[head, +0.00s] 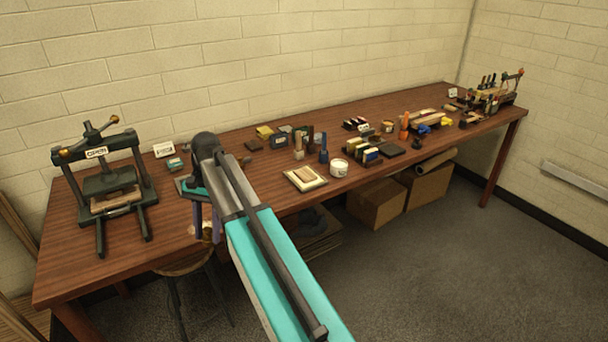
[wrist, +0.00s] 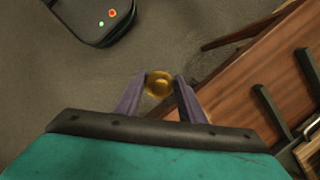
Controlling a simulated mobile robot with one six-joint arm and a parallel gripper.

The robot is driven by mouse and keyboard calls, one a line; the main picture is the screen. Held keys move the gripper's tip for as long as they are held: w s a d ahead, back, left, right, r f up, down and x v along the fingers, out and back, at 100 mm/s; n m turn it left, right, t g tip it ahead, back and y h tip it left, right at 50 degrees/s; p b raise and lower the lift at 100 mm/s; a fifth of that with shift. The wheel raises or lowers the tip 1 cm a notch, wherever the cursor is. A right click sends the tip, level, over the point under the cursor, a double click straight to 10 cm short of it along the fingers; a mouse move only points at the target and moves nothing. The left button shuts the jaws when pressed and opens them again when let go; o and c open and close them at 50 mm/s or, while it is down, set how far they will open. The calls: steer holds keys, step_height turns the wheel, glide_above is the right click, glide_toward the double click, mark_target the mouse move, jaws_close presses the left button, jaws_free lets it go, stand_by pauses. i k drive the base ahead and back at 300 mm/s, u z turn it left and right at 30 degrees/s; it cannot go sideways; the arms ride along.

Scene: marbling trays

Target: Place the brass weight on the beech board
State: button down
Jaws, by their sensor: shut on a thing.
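The brass weight (wrist: 158,84) is a small round golden piece between the fingertips of my gripper (wrist: 160,90) in the wrist view. My gripper is shut on it. In the head view my gripper (head: 207,222) points down by the front edge of the workbench, and a bit of the brass weight (head: 207,232) shows low between the fingers. I cannot tell for sure which piece is the beech board. A pale square piece with a brown inset (head: 305,178) lies near the bench's front edge, right of my arm.
The brown workbench (head: 75,265) runs along the wall. A dark press (head: 112,180) stands at its left end. Bottles, jars and small blocks crowd the middle, with a white jar (head: 339,168) near the pale square. A stool (head: 185,266) stands below my gripper.

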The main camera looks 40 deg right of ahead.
mark_target(305, 174)
steer(key=z, duration=0.05)
steer(key=i, duration=0.95)
steer(key=u, duration=0.05)
